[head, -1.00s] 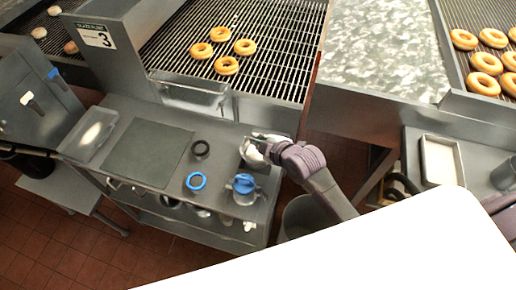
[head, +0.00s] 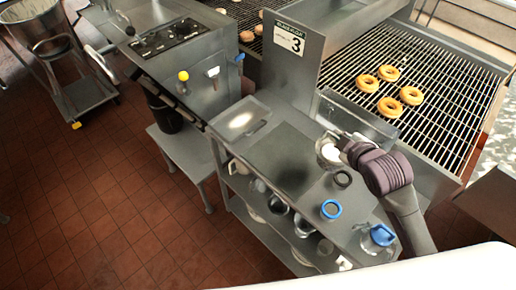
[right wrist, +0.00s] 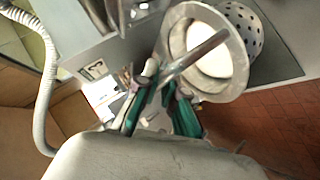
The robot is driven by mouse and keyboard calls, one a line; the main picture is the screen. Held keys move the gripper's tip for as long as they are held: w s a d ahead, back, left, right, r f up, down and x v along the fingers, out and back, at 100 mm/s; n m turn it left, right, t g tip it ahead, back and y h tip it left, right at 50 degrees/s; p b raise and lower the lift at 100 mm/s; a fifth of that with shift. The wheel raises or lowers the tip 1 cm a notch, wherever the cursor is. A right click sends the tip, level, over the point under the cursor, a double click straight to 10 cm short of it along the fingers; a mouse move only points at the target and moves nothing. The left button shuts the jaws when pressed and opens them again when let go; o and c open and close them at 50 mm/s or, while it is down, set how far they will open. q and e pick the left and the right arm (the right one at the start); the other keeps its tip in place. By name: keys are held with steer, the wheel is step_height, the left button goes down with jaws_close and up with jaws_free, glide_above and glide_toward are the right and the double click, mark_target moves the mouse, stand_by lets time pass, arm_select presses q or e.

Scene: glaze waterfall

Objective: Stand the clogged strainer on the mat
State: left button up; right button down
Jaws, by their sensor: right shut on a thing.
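The clogged strainer (head: 328,152) is a grey metal cup with white stuff filling its mouth. The right wrist view shows its wide rim, its perforated wall (right wrist: 243,30) and its bar handle (right wrist: 197,55). My right gripper (head: 345,148) is shut on that handle, and its fingertips (right wrist: 163,92) show on either side of it. The strainer is at the cart's back edge, right of the dark mat (head: 285,160). The mat lies flat and bare on the cart top. Whether the strainer touches the cart is unclear. My left gripper is not in view.
A black ring (head: 343,178), a blue ring (head: 331,209) and a blue-lidded can (head: 378,238) stand on the cart right of the mat. A pale tray (head: 240,122) lies left of it. Doughnuts (head: 389,106) rest on the rack behind.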

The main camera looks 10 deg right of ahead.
mark_target(321, 143)
steer(key=w+a+f, duration=0.1)
steer(key=w+a+f+p, duration=0.1)
steer(key=a, duration=0.1)
steer(key=shift+w+a+f, duration=0.15)
steer(key=shift+a+f, duration=0.05)
steer(key=shift+a, duration=0.05)
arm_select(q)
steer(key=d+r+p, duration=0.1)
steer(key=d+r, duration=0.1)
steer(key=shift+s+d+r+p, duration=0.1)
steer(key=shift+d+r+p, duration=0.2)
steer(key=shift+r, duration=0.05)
arm_select(e)
steer(key=w+a+f, duration=0.3)
steer(key=a+f, duration=0.3)
steer(key=f, duration=0.2)
steer(key=shift+w+f, duration=0.2)
steer(key=shift+w, duration=0.15)
steer(key=c, duration=1.7)
jaws_free()
steer(key=shift+f, duration=0.2)
steer(key=shift+c, duration=0.2)
steer(key=o, duration=0.4)
steer(key=shift+o, duration=0.2)
